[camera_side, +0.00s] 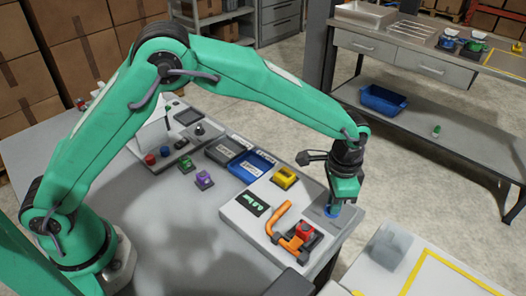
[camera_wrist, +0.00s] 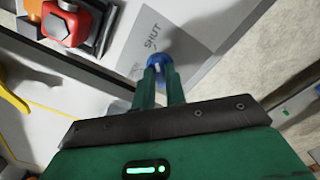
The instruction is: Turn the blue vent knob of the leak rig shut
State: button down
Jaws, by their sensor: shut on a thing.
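The blue vent knob (camera_wrist: 158,61) sits at the fingertips of my gripper (camera_wrist: 159,76) in the wrist view. The two green fingers are shut on it. A grey plate (camera_wrist: 150,35) under the knob has the word SHUT printed on it; other lettering beside it is partly hidden by the fingers. In the side view my gripper (camera_side: 333,212) points down over the right end of the pale leak rig (camera_side: 262,232). Only a little of the blue knob (camera_side: 331,217) shows there below the fingers. I cannot tell the knob's exact turn.
On the rig stand an orange handle (camera_side: 282,218), a red block (camera_side: 304,231) in a dark clamp, a yellow part (camera_side: 284,178) and a green display (camera_side: 252,204). Blue and grey bins (camera_side: 252,165) lie behind. A white table with yellow lines (camera_side: 425,275) is at the front right.

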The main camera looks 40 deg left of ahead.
jog(key=shift+r, duration=0.1)
dwell(0.3)
jog(key=c, duration=1.4)
grip_release()
jog(key=shift+c, duration=0.2)
jog(key=shift+r, duration=3.9)
